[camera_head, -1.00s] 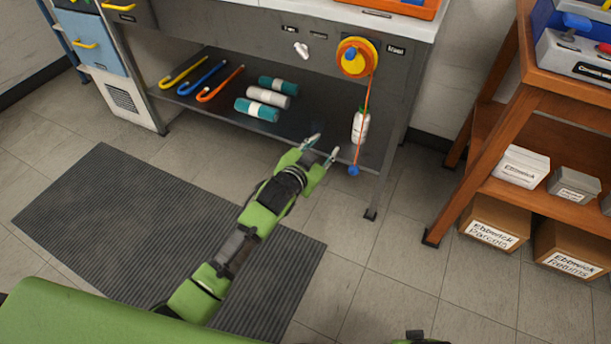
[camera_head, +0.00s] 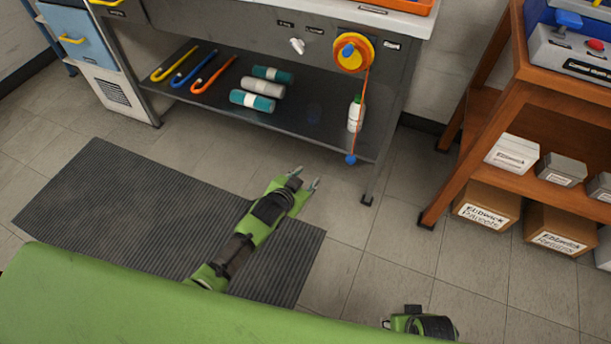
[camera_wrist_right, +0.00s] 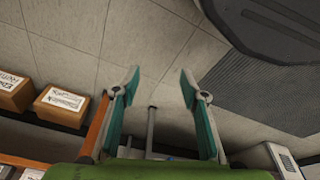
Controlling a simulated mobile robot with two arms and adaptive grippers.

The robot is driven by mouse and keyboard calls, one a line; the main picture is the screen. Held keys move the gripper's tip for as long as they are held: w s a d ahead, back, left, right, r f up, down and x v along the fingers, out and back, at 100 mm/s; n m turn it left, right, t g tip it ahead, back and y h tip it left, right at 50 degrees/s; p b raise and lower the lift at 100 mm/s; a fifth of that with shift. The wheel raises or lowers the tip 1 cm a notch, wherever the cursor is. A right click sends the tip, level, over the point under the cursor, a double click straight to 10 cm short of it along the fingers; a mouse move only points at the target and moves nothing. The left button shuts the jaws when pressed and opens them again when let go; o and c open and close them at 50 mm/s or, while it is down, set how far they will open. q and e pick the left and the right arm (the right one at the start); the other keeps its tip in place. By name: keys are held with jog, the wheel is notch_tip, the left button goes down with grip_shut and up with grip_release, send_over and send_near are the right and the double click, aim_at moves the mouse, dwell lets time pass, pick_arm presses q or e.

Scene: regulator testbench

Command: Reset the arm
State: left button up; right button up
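My left gripper (camera_head: 306,186) is in the middle of the head view, above the floor near the mat's right end. Its two fingers are apart with nothing between them, and it is clear of the workbench. My right arm shows only as a green and black part at the bottom edge of the head view. In the right wrist view, my right gripper (camera_wrist_right: 156,90) has its two teal-lined fingers spread wide, with bare floor and a table leg behind them and nothing held.
The workbench's lower shelf (camera_head: 300,125) holds hooked rods, rolls and a white bottle (camera_head: 356,113). A blue-ended orange cord (camera_head: 359,125) hangs from a yellow wheel (camera_head: 367,44). A wooden shelf unit (camera_head: 470,150) stands right. A ribbed mat (camera_head: 110,210) covers floor at left.

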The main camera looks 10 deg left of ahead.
dwell(0.4)
pick_arm(q)
jog(key=s+a+f+n+g+y+p, duration=0.1)
jog(key=s+a+f+g+p, duration=0.25)
jog(key=s+f+p, duration=0.7)
jog(key=s+a+f+g+p, duration=0.2)
jog(key=s, duration=1.2)
jog(key=s+a+f+n+g+y+p, duration=0.1)
jog(key=s+a+f+g+p, duration=0.1)
jog(key=s, duration=1.1)
jog(key=s+a+f+n+g+p, duration=0.1)
jog(key=s+a, duration=0.3)
jog(key=s, duration=1)
jog(key=shift+s+f+g+p, duration=0.3)
jog(key=shift+f+g+p, duration=0.1)
jog(key=shift+g+p, duration=0.35)
pick_arm(e)
jog(key=s+d+f, duration=0.1)
jog(key=s+f, duration=0.1)
jog(key=s, duration=0.7)
jog(key=s+d+f+g, duration=0.1)
jog(key=s+d+f, duration=0.1)
jog(key=s, duration=0.8)
jog(key=shift+s+d+f+g, duration=0.2)
jog(key=shift+f+g, duration=0.1)
jog(key=shift+f, duration=0.45)
pick_arm(q)
jog(key=shift+w, duration=0.15)
